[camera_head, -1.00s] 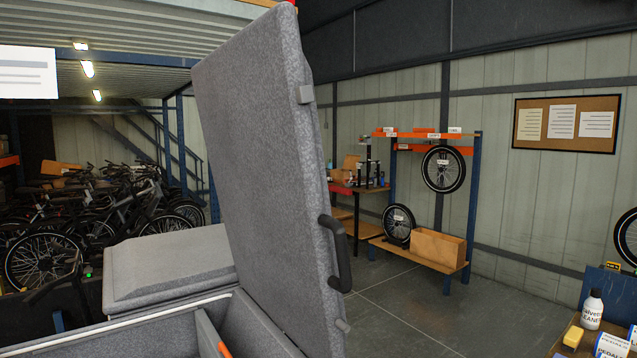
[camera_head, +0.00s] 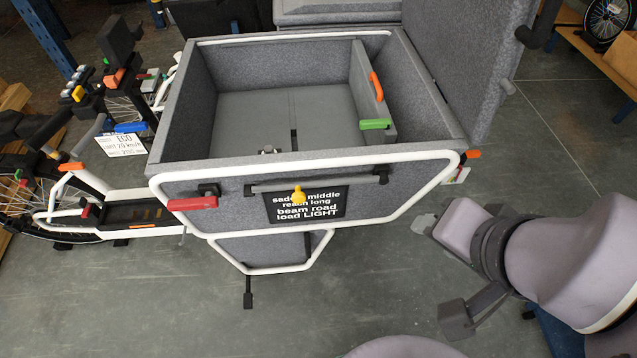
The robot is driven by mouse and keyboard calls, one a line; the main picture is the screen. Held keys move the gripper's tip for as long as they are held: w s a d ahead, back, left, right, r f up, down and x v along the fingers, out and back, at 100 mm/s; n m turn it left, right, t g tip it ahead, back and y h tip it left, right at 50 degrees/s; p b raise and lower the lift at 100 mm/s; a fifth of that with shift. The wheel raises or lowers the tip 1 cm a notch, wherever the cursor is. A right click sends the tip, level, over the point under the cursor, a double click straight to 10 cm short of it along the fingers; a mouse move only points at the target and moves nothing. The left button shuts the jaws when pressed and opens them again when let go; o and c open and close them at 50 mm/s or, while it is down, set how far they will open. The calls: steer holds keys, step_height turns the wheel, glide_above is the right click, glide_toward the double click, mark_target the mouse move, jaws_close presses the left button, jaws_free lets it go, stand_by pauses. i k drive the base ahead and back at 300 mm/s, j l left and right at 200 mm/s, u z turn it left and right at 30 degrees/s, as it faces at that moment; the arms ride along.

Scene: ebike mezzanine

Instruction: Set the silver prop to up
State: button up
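A grey bar (camera_head: 325,183), which looks like the silver prop, lies nearly level along the outer front face of the cargo bike's box (camera_head: 225,190). A dark mount holds its left end, and a yellow knob (camera_head: 298,196) hangs at its middle, over the black label. The box lid (camera_head: 470,55) stands open at the right. My gripper (camera_head: 426,223) is at the right, beyond the box's front right corner, and apart from the bar. Its fingers are too unclear to tell if they are open.
A red lever (camera_head: 193,203) sticks out at the front left of the box. An orange handle (camera_head: 376,87) and a green tab (camera_head: 375,124) are on the inner divider. Handlebar controls and a wheel are at the left. The floor (camera_head: 350,290) in front is clear.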

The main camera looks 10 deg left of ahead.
mark_target(299, 197)
steer(key=k+j, duration=0.3)
steer(key=k, duration=0.2)
steer(key=k+j, duration=0.3)
steer(key=k, duration=0.2)
steer(key=i+l+u, duration=0.15)
steer(key=i, duration=0.45)
